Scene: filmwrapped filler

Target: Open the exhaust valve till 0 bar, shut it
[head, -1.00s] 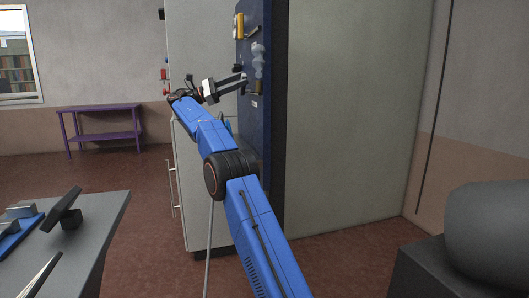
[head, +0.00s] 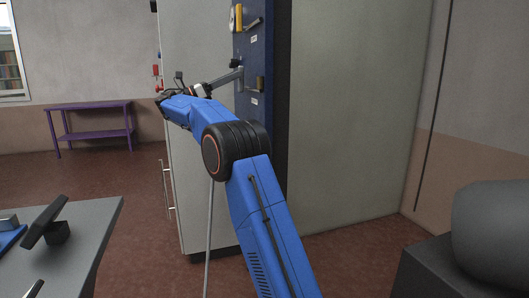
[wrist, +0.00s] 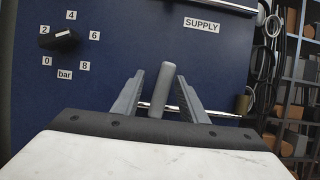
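A dark blue panel (head: 250,50) is mounted on the side of a tall grey cabinet. In the wrist view the panel (wrist: 130,35) carries a dial marked 0 to 8 bar with a black pointer (wrist: 58,40). The pointer reaches left, near the 2; its exact reading is hard to tell. My gripper (wrist: 160,78) is open, its two fingers on either side of a grey lever (wrist: 158,90), with gaps visible between them. In the head view my gripper (head: 226,80) is at the panel. No label naming the exhaust valve is readable.
A SUPPLY label (wrist: 201,25) is at the upper right of the panel, and a brass fitting (wrist: 243,103) sits right of my fingers. A yellow fitting (head: 236,18) is higher up. A grey table (head: 75,235) stands at left, a purple bench (head: 90,107) behind.

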